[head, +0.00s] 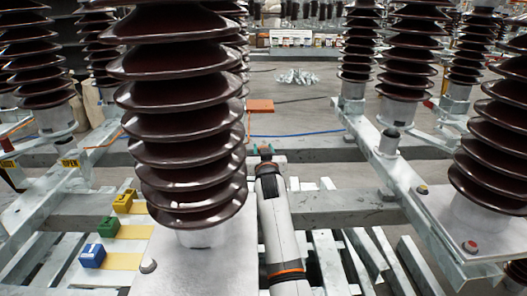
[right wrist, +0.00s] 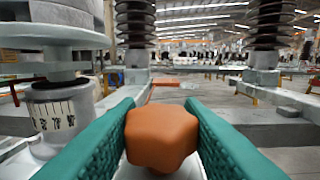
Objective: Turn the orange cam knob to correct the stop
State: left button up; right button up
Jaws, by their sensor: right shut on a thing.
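The orange cam knob (right wrist: 160,137) is lobed and sits between the two teal finger pads of my right gripper (right wrist: 161,128) in the right wrist view. The pads touch it on both sides, and the gripper is shut on it. In the head view my right gripper (head: 265,150) shows small, with teal fingertips beyond the large brown insulator; I cannot make out the knob there. A pale cylinder with a black-marked scale (right wrist: 52,115) stands left of the knob in the right wrist view. The stop itself I cannot pick out. My left gripper is not in view.
A tall brown insulator (head: 185,110) stands close on the left of my right arm. Blue (head: 92,256), green (head: 109,227) and yellow (head: 122,203) blocks lie at lower left. An orange plate (head: 260,106) stands beyond the gripper. Steel beams (head: 335,209) surround it.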

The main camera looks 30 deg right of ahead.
jog(key=o, duration=1)
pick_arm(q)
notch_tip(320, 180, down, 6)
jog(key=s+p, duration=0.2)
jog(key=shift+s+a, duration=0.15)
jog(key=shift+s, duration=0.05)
pick_arm(e)
notch_tip(320, 180, up, 10)
